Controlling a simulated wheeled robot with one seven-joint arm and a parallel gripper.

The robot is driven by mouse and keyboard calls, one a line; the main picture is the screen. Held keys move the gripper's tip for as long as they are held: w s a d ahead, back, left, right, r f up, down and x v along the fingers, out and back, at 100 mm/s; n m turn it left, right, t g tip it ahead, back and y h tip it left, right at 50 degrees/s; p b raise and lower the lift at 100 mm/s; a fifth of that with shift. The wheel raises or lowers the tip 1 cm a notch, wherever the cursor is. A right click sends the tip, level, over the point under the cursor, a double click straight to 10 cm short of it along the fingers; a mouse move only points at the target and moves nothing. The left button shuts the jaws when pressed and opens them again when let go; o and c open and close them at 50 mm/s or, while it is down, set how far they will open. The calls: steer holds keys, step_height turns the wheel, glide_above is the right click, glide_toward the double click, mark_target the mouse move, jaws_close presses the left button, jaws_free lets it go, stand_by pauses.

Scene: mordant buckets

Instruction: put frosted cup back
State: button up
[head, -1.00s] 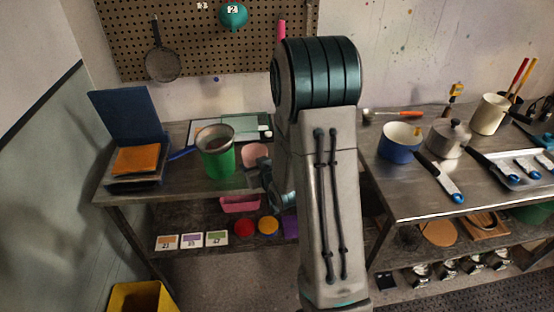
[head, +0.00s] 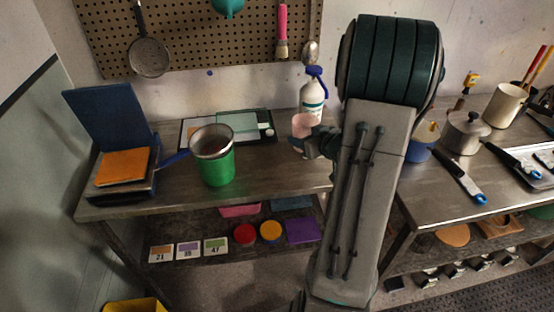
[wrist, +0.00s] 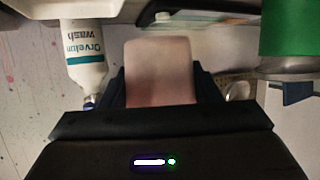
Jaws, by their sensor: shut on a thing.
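The frosted cup (head: 304,125) is pale pink and cloudy. It is held at the end of my arm, above the back right part of the left table, in front of the white wash bottle (head: 313,98). My gripper (head: 312,143) is shut on it; the fingers are partly hidden by my arm in the head view. In the wrist view, the cup (wrist: 158,70) fills the space between the two dark fingers (wrist: 160,90). Whether its base touches the tabletop is not clear.
A green bucket (head: 217,165) with a blue-handled strainer (head: 211,141) stands left of the cup. A blue pot (head: 415,153) on the right table is partly behind my arm. The table front is clear.

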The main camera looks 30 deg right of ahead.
glide_above(279, 167)
step_height(279, 167, down, 4)
steer(key=shift+f, duration=0.2)
steer(key=shift+w+f+p, duration=0.1)
steer(key=shift+f+p, duration=0.2)
steer(key=shift+f, duration=1.75)
steer(key=shift+f+b, duration=0.25)
steer(key=shift+b, duration=0.1)
steer(key=o, duration=1.1)
steer(key=shift+r, duration=0.1)
steer(key=shift+r, duration=0.1)
